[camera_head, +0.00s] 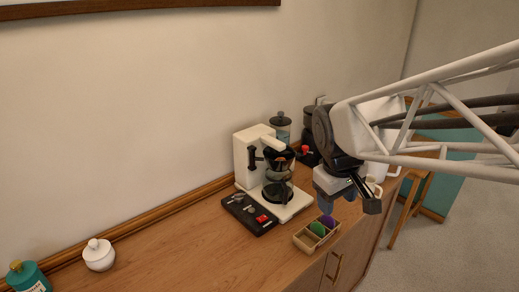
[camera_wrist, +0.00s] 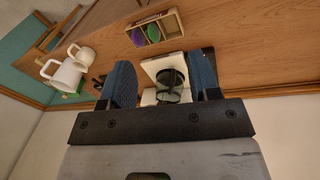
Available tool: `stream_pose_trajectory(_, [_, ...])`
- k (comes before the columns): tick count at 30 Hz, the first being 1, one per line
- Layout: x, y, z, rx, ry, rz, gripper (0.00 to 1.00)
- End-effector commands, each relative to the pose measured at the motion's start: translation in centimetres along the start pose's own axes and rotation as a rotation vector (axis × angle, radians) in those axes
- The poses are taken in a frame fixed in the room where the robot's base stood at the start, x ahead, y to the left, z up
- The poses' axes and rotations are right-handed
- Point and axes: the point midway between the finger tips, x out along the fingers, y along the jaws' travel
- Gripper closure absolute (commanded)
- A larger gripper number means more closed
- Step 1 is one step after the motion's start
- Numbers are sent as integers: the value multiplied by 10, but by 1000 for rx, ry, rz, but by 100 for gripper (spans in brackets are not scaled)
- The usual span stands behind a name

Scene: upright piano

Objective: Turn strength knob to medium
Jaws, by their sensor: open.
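A black control box (camera_head: 249,213) with small knobs or switches and a red button lies on the counter, in front of the white coffee maker (camera_head: 246,160). I cannot tell which control is the strength knob; the markings are too small to read. The coffee maker holds a glass carafe (camera_head: 279,163); its white base also shows between my fingers in the wrist view (camera_wrist: 162,64). My gripper (camera_head: 330,203) is open and empty, above the counter to the right of the coffee maker and apart from the box. In the wrist view its two blue fingers (camera_wrist: 160,78) stand wide apart.
A wooden tray (camera_head: 305,240) with green and purple items sits near the counter's front edge, close below my gripper. White mugs (camera_wrist: 65,73) stand farther right in the head view. A white lidded jar (camera_head: 99,255) and a teal jar (camera_head: 27,277) stand left. The counter between is clear.

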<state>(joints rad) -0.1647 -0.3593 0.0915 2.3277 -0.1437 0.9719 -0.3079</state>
Motion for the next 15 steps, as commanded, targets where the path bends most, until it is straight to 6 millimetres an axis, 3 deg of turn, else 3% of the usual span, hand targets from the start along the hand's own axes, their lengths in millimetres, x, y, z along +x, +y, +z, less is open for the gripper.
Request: stream_pose_trajectory(15, [26, -15, -123, -438, -93, 33, 44])
